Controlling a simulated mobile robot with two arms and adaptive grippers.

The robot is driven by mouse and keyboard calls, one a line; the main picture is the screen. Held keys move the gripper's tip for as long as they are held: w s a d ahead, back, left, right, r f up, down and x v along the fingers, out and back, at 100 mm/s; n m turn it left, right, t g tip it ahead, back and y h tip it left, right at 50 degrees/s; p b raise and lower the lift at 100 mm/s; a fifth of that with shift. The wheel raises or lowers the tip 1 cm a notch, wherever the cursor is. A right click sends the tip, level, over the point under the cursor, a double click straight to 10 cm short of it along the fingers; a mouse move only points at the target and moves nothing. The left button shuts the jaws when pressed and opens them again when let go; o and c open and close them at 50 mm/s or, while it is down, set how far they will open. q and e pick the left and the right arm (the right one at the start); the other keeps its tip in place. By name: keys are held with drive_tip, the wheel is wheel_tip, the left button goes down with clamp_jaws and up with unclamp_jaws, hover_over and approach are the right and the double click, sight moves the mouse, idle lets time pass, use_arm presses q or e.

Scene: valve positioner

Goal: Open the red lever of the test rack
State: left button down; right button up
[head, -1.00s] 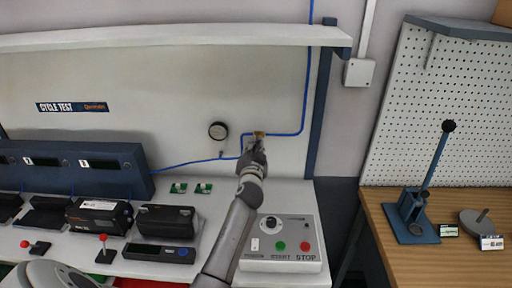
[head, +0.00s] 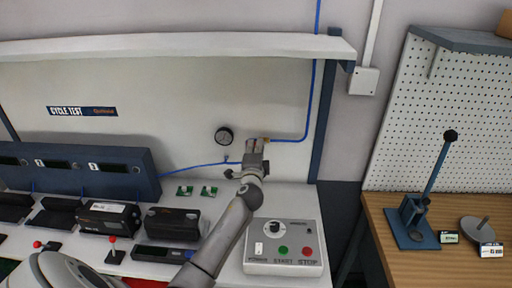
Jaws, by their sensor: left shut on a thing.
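The test rack's back panel (head: 180,115) carries a blue air line with a small brass valve fitting (head: 266,140) to the right of a round gauge (head: 224,136). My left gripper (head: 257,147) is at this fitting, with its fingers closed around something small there. The red lever is almost wholly hidden by the fingers, so its exact angle cannot be told. My right gripper is not in view.
Black devices (head: 172,223) and small red-knobbed levers (head: 112,250) fill the left. A shelf (head: 180,46) overhangs above. A wooden table (head: 400,265) with a blue lever press (head: 415,215) is at the right.

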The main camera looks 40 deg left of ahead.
use_arm(q)
drive_tip(key=shift+r+m, duration=0.35)
drive_tip(key=shift+m, duration=0.15)
drive_tip(key=shift+a, duration=0.1)
drive_tip(key=c, duration=1.5)
unclamp_jaws()
drive_tip(key=shift+w+f, duration=0.1)
drive_tip(key=shift+f, duration=0.05)
drive_tip(key=shift+o, duration=0.2)
drive_tip(key=v, duration=1.2)
drive_tip(key=shift+f, duration=0.1)
